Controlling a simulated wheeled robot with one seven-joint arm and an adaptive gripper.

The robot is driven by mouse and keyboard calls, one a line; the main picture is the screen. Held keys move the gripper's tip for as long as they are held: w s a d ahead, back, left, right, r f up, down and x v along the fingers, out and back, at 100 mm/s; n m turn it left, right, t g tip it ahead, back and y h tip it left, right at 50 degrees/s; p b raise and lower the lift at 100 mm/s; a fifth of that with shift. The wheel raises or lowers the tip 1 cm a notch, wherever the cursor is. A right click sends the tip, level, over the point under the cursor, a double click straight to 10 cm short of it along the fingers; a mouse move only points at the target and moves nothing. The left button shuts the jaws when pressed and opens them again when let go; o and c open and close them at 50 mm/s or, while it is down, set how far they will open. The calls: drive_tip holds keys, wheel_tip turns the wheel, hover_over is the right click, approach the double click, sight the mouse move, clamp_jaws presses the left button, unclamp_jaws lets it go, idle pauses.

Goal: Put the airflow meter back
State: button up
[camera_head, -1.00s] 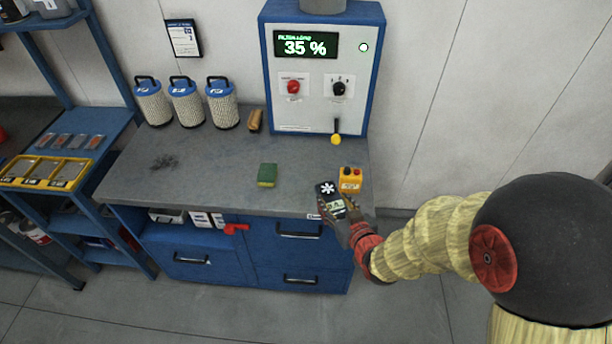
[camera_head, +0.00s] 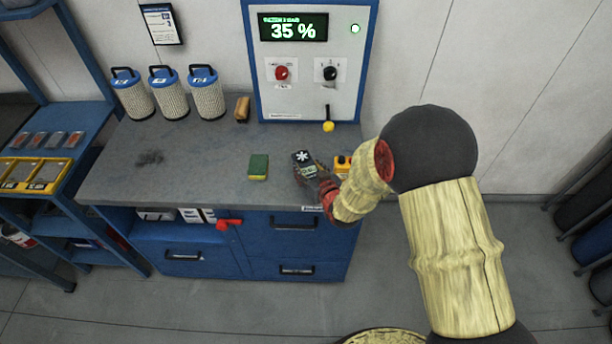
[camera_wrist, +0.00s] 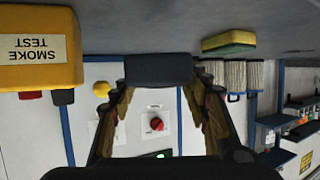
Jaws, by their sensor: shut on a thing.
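The airflow meter (camera_head: 303,158) is a small dark device with a white fan symbol on its top end. My gripper (camera_head: 316,177) is shut on it and holds it near the front right of the grey bench top (camera_head: 215,190). In the wrist view the meter (camera_wrist: 158,69) shows as a dark block between my two fingers (camera_wrist: 160,88). I cannot tell whether it touches the bench. The lower part of the meter is hidden by the gripper.
A yellow smoke test box (camera_head: 342,163) stands just right of my gripper, partly hidden by my arm. A green and yellow sponge (camera_head: 258,168) lies to the left. Filter cartridges (camera_head: 206,98) and a brush (camera_head: 242,108) stand behind. The control cabinet (camera_head: 305,75) reads 35 %. The left bench top is mostly clear.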

drive_tip(key=shift+w+a+f, duration=0.15)
drive_tip(key=shift+w+f, duration=0.3)
drive_tip(key=shift+f, duration=0.05)
drive_tip(key=shift+w+a+f, duration=0.15)
drive_tip(key=shift+w+f, duration=0.25)
drive_tip(key=shift+f, duration=0.1)
wheel_tip(320, 180, down, 3)
drive_tip(key=shift+w+f+b, duration=0.15)
drive_tip(key=shift+f+b, duration=0.05)
drive_tip(key=shift+b, duration=0.15)
drive_tip(key=shift+r, duration=0.1)
drive_tip(key=o, duration=0.9)
drive_tip(key=shift+f, duration=0.25)
drive_tip(key=o, duration=0.5)
drive_tip(key=shift+c, duration=0.2)
drive_tip(key=shift+r, duration=0.15)
